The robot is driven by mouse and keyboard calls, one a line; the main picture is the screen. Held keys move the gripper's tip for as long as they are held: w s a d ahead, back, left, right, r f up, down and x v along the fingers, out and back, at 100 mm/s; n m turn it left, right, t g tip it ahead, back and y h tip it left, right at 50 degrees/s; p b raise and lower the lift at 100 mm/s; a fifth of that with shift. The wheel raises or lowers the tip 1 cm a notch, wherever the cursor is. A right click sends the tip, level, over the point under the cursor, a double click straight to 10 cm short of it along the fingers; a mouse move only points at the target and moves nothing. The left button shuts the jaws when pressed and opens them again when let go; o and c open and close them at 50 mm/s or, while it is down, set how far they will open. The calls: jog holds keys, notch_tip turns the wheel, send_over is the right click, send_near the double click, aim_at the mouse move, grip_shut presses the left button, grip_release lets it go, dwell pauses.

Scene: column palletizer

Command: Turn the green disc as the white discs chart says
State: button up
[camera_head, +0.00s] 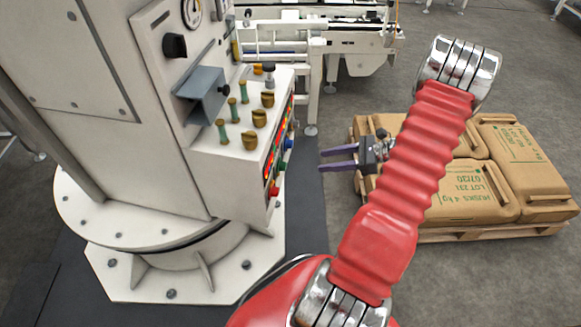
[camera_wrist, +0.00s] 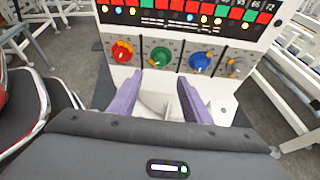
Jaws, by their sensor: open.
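The green disc (camera_wrist: 160,58) is a round knob on the front panel of the white console, between a red knob (camera_wrist: 122,52) and a blue knob (camera_wrist: 200,62). Its exact pointer angle is too small to read. In the head view the green knob (camera_head: 281,165) shows edge-on. My gripper (camera_wrist: 160,74) is open and empty, its two purple fingers towards the panel, below and apart from the green knob. In the head view my gripper (camera_head: 322,160) is right of the console. I cannot make out a chart of white discs for certain.
Small coloured lamps and red and green numbered tiles (camera_wrist: 195,6) lie above the knobs. Brass knobs (camera_head: 259,118) and green levers stand on the console top. Brown sacks (camera_head: 460,190) lie on a pallet at right.

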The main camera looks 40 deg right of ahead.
aim_at(285, 168)
jog(key=shift+w+a, duration=0.1)
jog(key=x, duration=1.3)
jog(key=shift+f, duration=0.2)
jog(key=shift+w+a, duration=0.15)
jog(key=shift+c, duration=0.2)
jog(key=c, duration=1)
jog(key=shift+a+n, duration=0.2)
jog(key=shift+n, duration=0.1)
jog(key=n+t+h, duration=0.1)
jog(key=n, duration=0.2)
jog(key=shift+s+a+t+h, duration=0.15)
jog(key=shift+s+t+h, duration=0.1)
jog(key=shift+t+h, duration=0.15)
jog(key=n+t+h, duration=0.1)
jog(key=n, duration=0.1)
jog(key=shift+f+n, duration=0.1)
jog(key=shift+n, duration=0.2)
jog(key=shift+n+t+h, duration=0.3)
jog(key=shift+n+t, duration=0.4)
jog(key=shift+n, duration=0.2)
